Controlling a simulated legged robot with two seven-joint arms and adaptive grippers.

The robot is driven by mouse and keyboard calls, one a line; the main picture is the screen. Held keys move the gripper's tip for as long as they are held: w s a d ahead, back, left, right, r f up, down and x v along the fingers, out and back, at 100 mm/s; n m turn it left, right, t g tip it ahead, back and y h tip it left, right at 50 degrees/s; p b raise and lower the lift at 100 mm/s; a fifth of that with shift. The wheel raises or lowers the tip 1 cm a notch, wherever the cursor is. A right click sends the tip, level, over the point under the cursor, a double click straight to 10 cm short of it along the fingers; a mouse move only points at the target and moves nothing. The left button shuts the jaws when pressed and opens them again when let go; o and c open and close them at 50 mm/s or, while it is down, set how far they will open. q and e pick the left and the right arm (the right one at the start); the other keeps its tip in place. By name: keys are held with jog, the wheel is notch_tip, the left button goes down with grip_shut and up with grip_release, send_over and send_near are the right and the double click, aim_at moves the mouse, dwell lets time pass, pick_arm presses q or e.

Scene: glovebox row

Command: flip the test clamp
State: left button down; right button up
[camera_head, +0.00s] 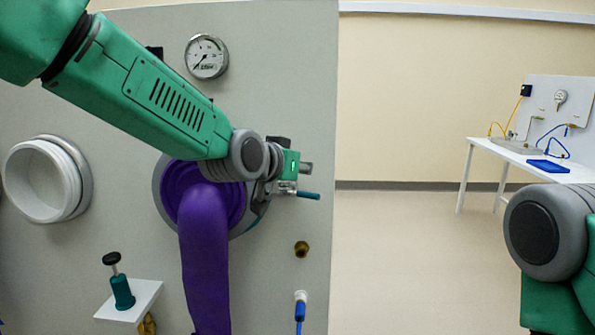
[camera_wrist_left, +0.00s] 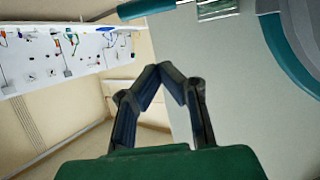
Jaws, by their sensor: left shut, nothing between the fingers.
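What I take to be the test clamp has a teal lever (camera_head: 308,195) sticking out to the right, beside the glove port on the grey panel. In the left wrist view its lever (camera_wrist_left: 145,8), a metal latch (camera_wrist_left: 215,9) and a curved teal band (camera_wrist_left: 285,55) show along the top and right edges. My left gripper (camera_head: 306,168) is just above the lever in the head view and hides part of the clamp. In the left wrist view its fingers (camera_wrist_left: 166,72) are shut and empty, apart from the lever. My right gripper is out of view.
A purple glove (camera_head: 205,265) hangs from the port below my left arm. A white port (camera_head: 45,180), a gauge (camera_head: 206,57) and a small shelf (camera_head: 145,300) with a teal knobbed post (camera_head: 122,292) are nearby. A white bench (camera_head: 500,150) stands far right; the floor between is clear.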

aim_at(304, 194)
pick_arm(q)
jog(key=f, duration=0.1)
jog(key=w+d+f+p, duration=0.1)
jog(key=f, duration=0.1)
jog(key=f+p, duration=0.1)
jog(key=shift+w+d+f, duration=0.25)
jog(key=shift+w+d, duration=0.05)
jog(key=shift+d, duration=0.05)
jog(key=shift+a+f, duration=0.1)
jog(key=shift+a, duration=0.1)
jog(key=shift+w, duration=0.1)
